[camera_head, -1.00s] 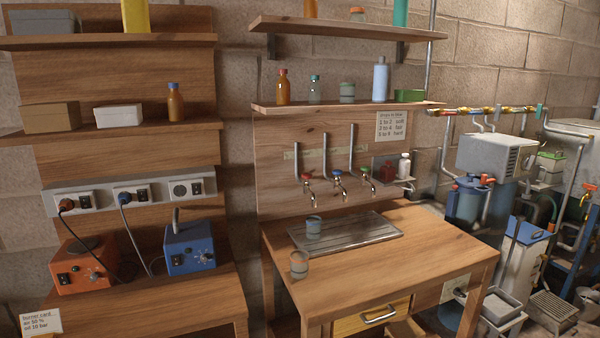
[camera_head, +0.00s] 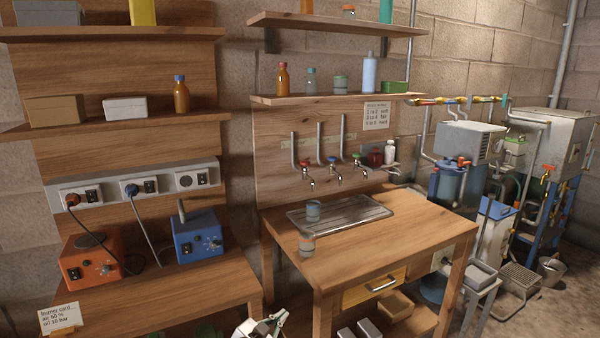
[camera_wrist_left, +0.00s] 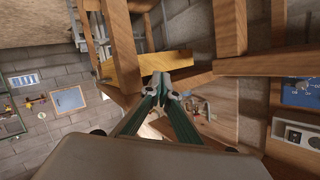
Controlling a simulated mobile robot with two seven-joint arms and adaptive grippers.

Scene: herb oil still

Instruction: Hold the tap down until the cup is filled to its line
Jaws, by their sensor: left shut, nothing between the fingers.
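A clear cup with a bluish band (camera_head: 313,211) stands at the left end of the grey drain tray (camera_head: 350,212). A second clear cup (camera_head: 306,244) stands on the bare wood in front of the tray. Their fill levels are too small to tell. My left gripper (camera_head: 272,322) is low at the bottom edge of the head view, below the bench top and away from taps and cups. The left wrist view shows its fingers (camera_wrist_left: 162,82) together and empty. My right gripper is out of view.
The wooden bench (camera_head: 420,222) has clear top to the right of the cups. A drawer (camera_head: 362,292) sits under its front edge. A side table at left holds an orange box (camera_head: 88,262) and a blue box (camera_head: 196,238) with cables. Shelves hold bottles above the taps.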

